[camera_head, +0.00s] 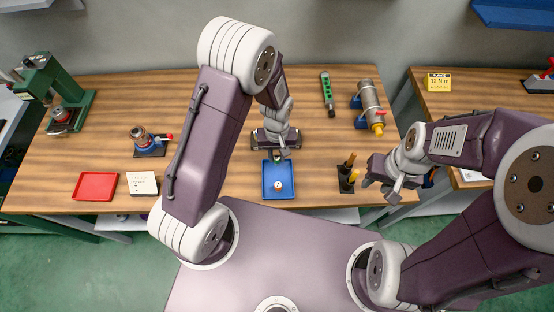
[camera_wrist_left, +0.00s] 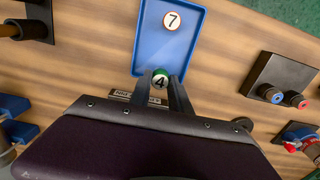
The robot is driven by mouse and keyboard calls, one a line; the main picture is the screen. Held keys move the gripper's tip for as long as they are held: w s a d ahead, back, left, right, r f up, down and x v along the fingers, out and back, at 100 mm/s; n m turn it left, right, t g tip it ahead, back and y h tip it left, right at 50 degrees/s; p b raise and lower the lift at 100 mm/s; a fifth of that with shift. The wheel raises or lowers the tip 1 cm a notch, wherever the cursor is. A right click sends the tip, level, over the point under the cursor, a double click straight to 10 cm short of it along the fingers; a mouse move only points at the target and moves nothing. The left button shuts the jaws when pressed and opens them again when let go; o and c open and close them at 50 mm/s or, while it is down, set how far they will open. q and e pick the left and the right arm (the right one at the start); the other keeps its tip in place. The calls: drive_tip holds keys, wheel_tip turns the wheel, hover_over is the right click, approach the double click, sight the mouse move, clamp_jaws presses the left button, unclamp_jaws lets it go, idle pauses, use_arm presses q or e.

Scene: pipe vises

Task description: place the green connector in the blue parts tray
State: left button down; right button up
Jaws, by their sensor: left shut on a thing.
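The green connector (camera_wrist_left: 161,76), marked 4 on its end, is between the fingers of my left gripper (camera_wrist_left: 161,84), which is shut on it. In the head view my left gripper (camera_head: 277,155) is at the wall-side edge of the blue parts tray (camera_head: 270,191), with a bit of green below it. In the left wrist view the connector overlaps the end of the tray (camera_wrist_left: 150,42); its height above it is unclear. A round piece marked 7 (camera_wrist_left: 174,21) lies in the tray. My right gripper (camera_head: 383,190) is over the bench's right end; its jaws are unclear.
A black holder with yellow-topped tools (camera_head: 347,185) stands right of the tray. Bare wood surrounds the blue tray's sides.

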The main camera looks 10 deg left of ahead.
sight(277, 158)
use_arm(q)
wheel_tip(277, 158, down, 4)
drive_tip(key=shift+s+r+p, duration=0.15)
drive_tip(key=shift+r+p, duration=0.05)
drive_tip(key=shift+p, duration=0.15)
drive_tip(key=shift+w+f, duration=0.2)
drive_tip(key=shift+f, duration=0.05)
drive_tip(key=c, duration=1.2)
unclamp_jaws()
drive_tip(key=shift+f, duration=0.1)
